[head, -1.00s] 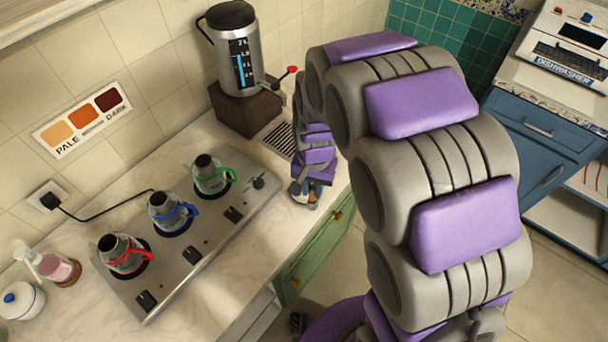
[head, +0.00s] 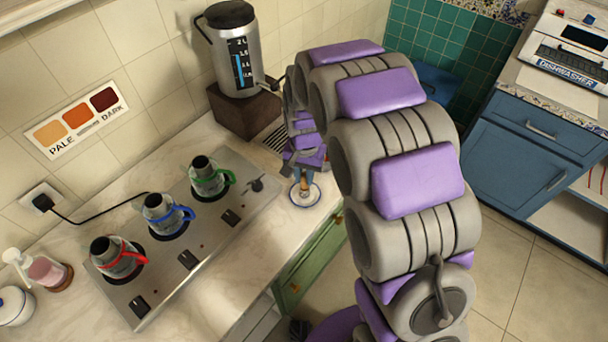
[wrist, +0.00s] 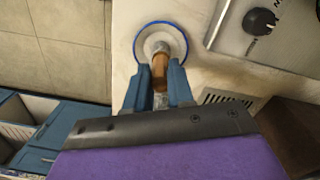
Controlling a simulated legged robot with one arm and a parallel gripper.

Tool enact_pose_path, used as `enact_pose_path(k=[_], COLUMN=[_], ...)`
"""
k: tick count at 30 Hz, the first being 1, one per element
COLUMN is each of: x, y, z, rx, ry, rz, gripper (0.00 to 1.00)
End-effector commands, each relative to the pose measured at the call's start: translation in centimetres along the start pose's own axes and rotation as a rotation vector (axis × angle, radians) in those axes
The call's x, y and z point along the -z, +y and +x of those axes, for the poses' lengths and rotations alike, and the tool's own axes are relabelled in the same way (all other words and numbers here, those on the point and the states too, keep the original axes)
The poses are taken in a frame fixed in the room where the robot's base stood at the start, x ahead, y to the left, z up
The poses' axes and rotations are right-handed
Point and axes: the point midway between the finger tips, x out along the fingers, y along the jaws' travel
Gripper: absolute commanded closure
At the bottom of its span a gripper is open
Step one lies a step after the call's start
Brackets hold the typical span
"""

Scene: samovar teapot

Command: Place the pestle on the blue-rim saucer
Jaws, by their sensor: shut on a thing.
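The blue-rim saucer (head: 293,200) lies on the counter near its front edge, and it shows in the wrist view (wrist: 142,33) just past the fingertips. My gripper (head: 303,172) is above the saucer, with its blue fingers also in the wrist view (wrist: 155,76). It is shut on the pestle (wrist: 160,70), which has a brown wooden part and a pale end. In the head view the pestle (head: 304,184) points down over the saucer's middle. I cannot tell whether its lower end touches the saucer.
The steel samovar (head: 238,62) stands on a brown block behind my gripper. A hot plate (head: 228,217) with red, blue and green-banded pots is to the left. A drain grille (wrist: 222,97) is beside the gripper. The counter's front edge is close to the saucer.

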Motion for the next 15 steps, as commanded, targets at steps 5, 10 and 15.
enact_pose_path(k=[5, 10, 15], x=[0.02, 0.02, 0.02], y=[-0.02, -0.02, -0.01], z=[-0.07, 0.03, 0.04], rx=[0.0, 0.001, 0.0], ry=[0.001, 0.001, 0.0], rz=[0.0, 0.0, 0.0], gripper=[1.0, 0.66, 0.52])
